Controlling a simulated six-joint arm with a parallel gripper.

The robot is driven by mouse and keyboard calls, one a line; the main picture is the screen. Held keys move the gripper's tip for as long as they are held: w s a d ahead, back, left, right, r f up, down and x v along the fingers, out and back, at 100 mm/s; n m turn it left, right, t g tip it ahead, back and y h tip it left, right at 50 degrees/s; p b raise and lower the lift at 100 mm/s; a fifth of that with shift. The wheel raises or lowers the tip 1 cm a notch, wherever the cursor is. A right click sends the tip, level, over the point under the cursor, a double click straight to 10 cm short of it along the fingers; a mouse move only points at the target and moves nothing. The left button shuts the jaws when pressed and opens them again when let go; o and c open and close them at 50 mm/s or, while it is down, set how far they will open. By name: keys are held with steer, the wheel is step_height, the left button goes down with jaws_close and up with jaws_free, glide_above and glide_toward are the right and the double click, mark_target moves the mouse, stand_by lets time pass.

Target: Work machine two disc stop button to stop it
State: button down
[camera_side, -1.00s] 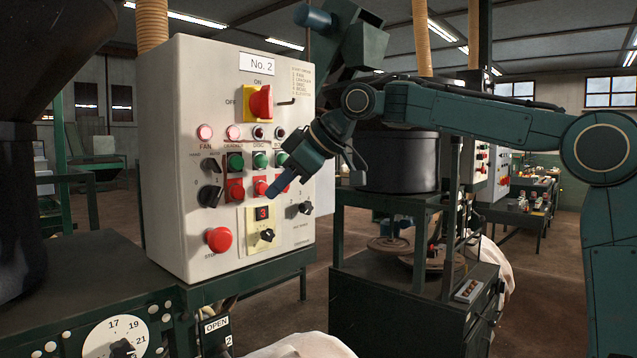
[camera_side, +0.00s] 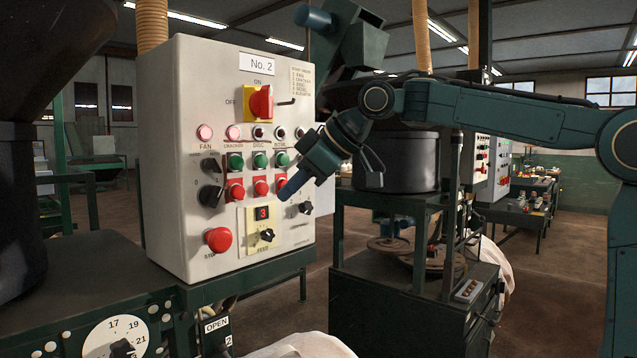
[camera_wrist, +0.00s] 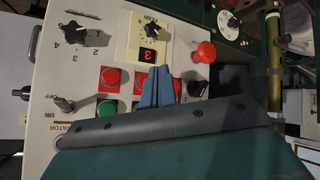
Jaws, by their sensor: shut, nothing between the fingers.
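The No. 2 control panel (camera_side: 225,75) stands upright at the left in the side view. The disc stop button (camera_side: 261,187) is the middle red button of its lower row, below a green button (camera_side: 260,160). In the wrist view the disc stop button (camera_wrist: 140,82) is partly covered by my fingers. My gripper (camera_side: 284,197) is shut and empty, its blue fingertips pointing at the panel, just right of and slightly below the disc button in the side view. The fingers also show in the wrist view (camera_wrist: 158,76). I cannot tell the exact gap to the panel.
The red bowl button (camera_side: 282,183) and cracker button (camera_side: 236,191) flank the disc button closely. Below are a feed dial (camera_side: 267,235), a black selector (camera_side: 305,208) and a large red stop button (camera_side: 218,239). A dark machine (camera_side: 400,165) stands behind my arm.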

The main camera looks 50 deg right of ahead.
steer(key=shift+s, duration=1.1)
steer(key=shift+s, duration=0.1)
steer(key=s+d+f+m+g+h, duration=0.1)
steer(key=s+d+f+m, duration=0.1)
steer(key=s+f, duration=0.8)
steer(key=s+d+f+m+g+h, duration=0.2)
steer(key=s+f+m, duration=0.3)
steer(key=s+f, duration=0.5)
steer(key=s+d, duration=0.1)
steer(key=s, duration=0.6)
steer(key=shift+s+f+m, duration=0.15)
steer(key=shift+f+m, duration=0.05)
steer(key=shift+m, duration=0.1)
steer(key=c, duration=2.2)
jaws_free()
